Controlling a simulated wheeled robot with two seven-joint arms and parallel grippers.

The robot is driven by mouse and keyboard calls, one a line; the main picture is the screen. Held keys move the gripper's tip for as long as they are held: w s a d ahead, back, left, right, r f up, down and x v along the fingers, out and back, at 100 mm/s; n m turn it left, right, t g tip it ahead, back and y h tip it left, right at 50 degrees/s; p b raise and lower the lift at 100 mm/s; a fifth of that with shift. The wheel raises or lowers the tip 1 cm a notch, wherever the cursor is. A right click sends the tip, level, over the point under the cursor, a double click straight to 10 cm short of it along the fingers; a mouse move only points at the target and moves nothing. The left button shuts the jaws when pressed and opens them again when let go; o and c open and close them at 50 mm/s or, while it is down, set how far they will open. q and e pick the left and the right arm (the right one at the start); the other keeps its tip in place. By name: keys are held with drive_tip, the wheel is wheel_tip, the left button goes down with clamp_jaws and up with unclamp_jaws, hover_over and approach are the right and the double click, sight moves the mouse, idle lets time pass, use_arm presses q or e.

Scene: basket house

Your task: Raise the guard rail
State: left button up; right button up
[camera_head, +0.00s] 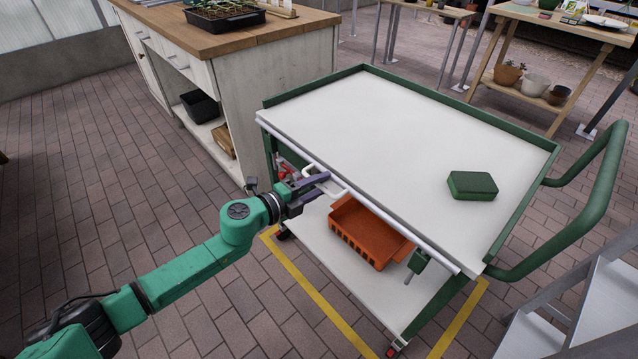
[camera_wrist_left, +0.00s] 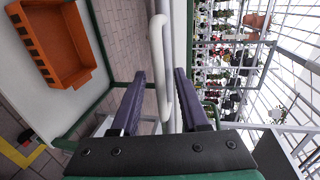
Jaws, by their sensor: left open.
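The guard rail (camera_head: 385,215) is a pale bar along the near long edge of the green cart's white top (camera_head: 400,115). It lies low at that edge and does not stand above the top. A white looped handle (camera_head: 338,193) sticks out from the rail near its left part. My left gripper (camera_head: 327,184) is at this handle, with its purple fingers open. In the left wrist view, the handle (camera_wrist_left: 157,45) runs between the two spread fingers (camera_wrist_left: 159,85), with gaps visible beside it. My right gripper is not in view.
A green sponge-like block (camera_head: 472,185) lies on the cart top. An orange crate (camera_head: 368,232) sits on the lower shelf. A wooden-topped cabinet (camera_head: 250,40) stands behind left, and grey steps (camera_head: 600,300) stand at right. Paved floor (camera_head: 80,170) is free at left.

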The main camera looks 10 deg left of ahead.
use_arm(q)
clamp_jaws()
idle(1.4)
